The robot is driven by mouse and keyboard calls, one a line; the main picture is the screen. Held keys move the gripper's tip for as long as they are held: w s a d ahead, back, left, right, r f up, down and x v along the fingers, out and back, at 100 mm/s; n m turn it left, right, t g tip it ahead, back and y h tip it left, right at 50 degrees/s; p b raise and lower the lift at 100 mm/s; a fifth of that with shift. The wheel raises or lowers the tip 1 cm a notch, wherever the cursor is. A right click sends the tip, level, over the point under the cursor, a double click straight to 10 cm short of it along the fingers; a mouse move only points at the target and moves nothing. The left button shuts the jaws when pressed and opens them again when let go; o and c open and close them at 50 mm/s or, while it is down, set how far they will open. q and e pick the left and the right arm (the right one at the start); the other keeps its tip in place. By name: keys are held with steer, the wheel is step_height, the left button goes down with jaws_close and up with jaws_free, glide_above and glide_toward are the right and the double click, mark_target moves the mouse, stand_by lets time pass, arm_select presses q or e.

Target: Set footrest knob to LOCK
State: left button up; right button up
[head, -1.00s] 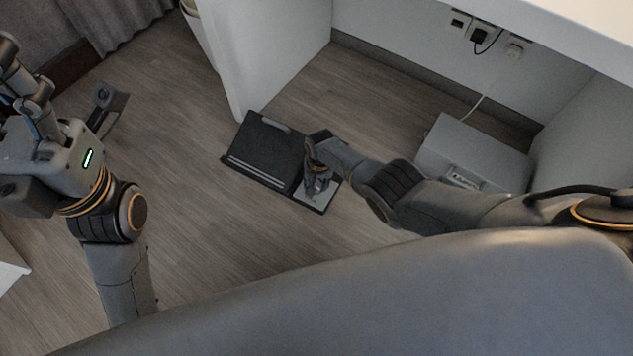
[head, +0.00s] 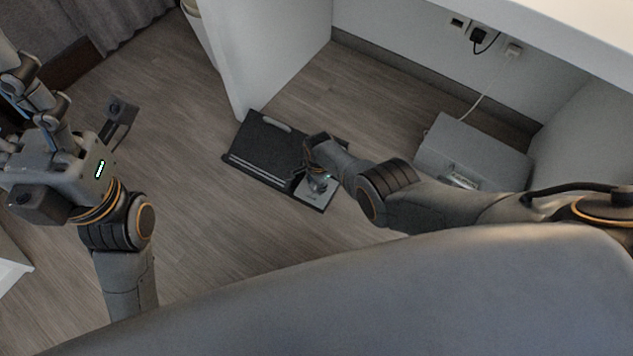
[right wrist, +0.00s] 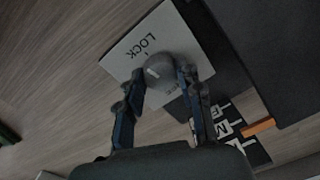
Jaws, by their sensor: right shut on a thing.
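The black footrest (head: 262,147) lies on the floor beside the white panel. A light grey plate (head: 315,196) is on its near right corner. In the right wrist view the plate (right wrist: 122,68) bears the word LOCK, and a second label is mostly hidden. A round grey knob (right wrist: 159,70) stands on the plate. My right gripper (head: 319,183) is over the plate; in the wrist view its fingers (right wrist: 160,80) are shut on the knob from both sides. The knob's pointer cannot be made out. My left gripper (head: 28,92) is raised at the left, away from the footrest, its jaw opening unclear.
A grey box (head: 473,152) with a cable stands under the desk, right of the footrest. The white side panel (head: 270,50) rises just behind the footrest. An orange marker (right wrist: 258,126) and lettered squares (right wrist: 228,122) show beside the plate. Wooden floor (head: 200,200) is clear left of the footrest.

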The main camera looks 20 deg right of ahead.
mark_target(317, 187)
steer(key=shift+m, duration=1.2)
steer(key=o, duration=1.2)
steer(key=shift+r, duration=0.2)
steer(key=shift+r, duration=0.5)
steer(key=r, duration=1)
steer(key=shift+s+r, duration=0.3)
steer(key=shift+r, duration=0.05)
